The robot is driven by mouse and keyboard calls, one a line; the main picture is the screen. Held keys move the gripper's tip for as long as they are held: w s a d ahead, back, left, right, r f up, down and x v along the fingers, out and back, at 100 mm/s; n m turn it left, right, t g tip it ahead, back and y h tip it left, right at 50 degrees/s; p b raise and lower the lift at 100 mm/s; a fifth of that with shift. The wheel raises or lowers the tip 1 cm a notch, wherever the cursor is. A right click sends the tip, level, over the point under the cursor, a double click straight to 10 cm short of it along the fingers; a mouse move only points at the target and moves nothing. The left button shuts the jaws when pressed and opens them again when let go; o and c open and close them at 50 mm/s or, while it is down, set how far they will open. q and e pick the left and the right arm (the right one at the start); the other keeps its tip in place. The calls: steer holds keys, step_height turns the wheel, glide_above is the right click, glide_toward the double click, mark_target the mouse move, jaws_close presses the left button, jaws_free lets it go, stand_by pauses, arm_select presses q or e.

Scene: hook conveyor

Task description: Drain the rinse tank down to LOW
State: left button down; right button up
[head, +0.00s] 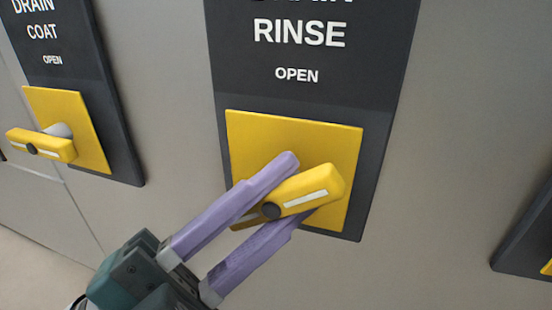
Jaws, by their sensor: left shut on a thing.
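The rinse drain valve has a yellow handle (315,187) with a white stripe and a dark round hub. It sits on a yellow square plate (290,130) below the words "RINSE" and "OPEN" on a dark panel (300,90). The handle is turned at a slant, its right end higher than its left. My left gripper (293,188) comes up from the lower left with two purple fingers, one above and one below the handle, and is shut on it. The fingers hide part of the handle's left side. The tank level is not in view. My right gripper is not in view.
A second dark panel marked "DRAIN COAT" (75,90) stands at the left, with its own yellow handle (40,145) lying nearly level. Part of another dark panel (525,245) shows at the right edge. Grey wall lies between the panels.

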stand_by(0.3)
arm_select(q)
steer(key=c, duration=0.7)
jaws_free()
steer(key=shift+a, duration=0.1)
steer(key=v, duration=0.9)
steer(key=shift+s+a+f+p, duration=0.25)
steer(key=shift+p, duration=0.1)
